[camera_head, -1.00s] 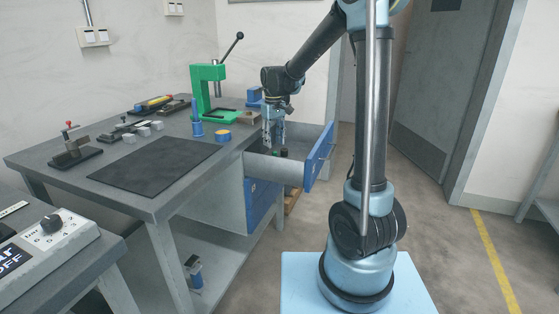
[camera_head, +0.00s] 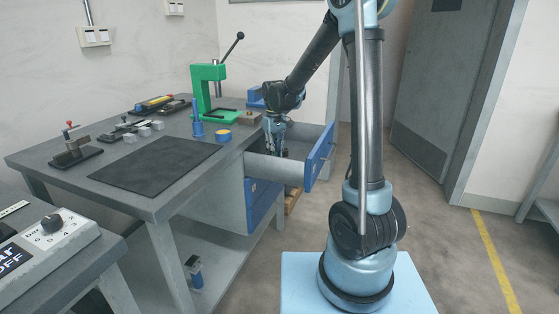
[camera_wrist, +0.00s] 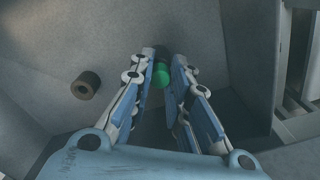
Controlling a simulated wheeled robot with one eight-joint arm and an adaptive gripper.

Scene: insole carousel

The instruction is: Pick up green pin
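The green pin (camera_wrist: 161,75) shows in the wrist view inside the open drawer (camera_wrist: 220,25), between the two fingers of my gripper (camera_wrist: 164,58). A darker part sits at the pin's far end. The fingers are apart on both sides of the pin. The left finger is very close to it; I cannot tell whether it touches. A gap shows on the right side. In the head view my gripper (camera_head: 275,149) reaches down into the drawer (camera_head: 280,170), and the pin cannot be made out there.
A brown ring-shaped part (camera_wrist: 85,84) lies in the drawer left of my gripper. The drawer walls are close around the fingers. The workbench (camera_head: 160,205) holds a green press (camera_head: 203,90), a blue bottle (camera_head: 197,125) and a black mat (camera_head: 155,163).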

